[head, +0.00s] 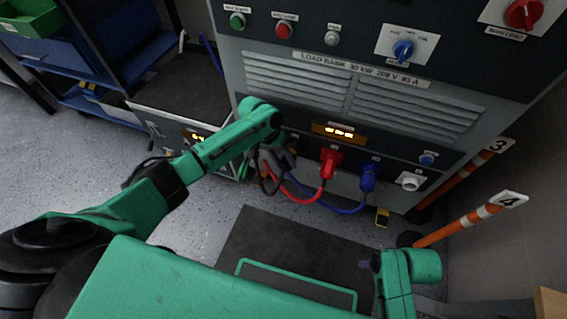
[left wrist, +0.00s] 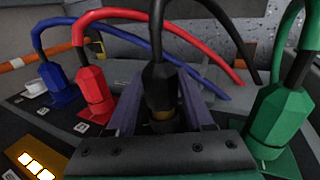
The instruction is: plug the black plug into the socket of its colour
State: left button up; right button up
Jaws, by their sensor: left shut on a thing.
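My left gripper (head: 284,158) is at the lower left of the load bank's socket row. In the left wrist view its two fingers close on the black plug (left wrist: 160,85), whose black cable arches up and to the right. A brassy ring shows at the plug's lower end. The fingers and palm hide what is below, so I cannot tell whether it sits in a socket. The black plug lies between the red plug (left wrist: 95,92) and the green plug (left wrist: 279,115). My right gripper is not in view; only part of my right arm shows.
The red plug (head: 328,162) and blue plug (head: 367,178) stand in the panel, their cables looping close to my left gripper. A white socket (head: 409,181) is farther right. Striped posts (head: 462,226) stand at right. A dark mat (head: 262,240) lies on the floor.

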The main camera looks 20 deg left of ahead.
pick_arm(q)
jog(key=shift+w+b, duration=0.6)
jog(key=shift+w, duration=0.1)
jog(key=o, duration=1.4)
jog(key=shift+c, duration=0.2)
jog(key=shift+o, duration=0.3)
jog(key=shift+o, duration=0.7)
jog(key=p+v, duration=0.7)
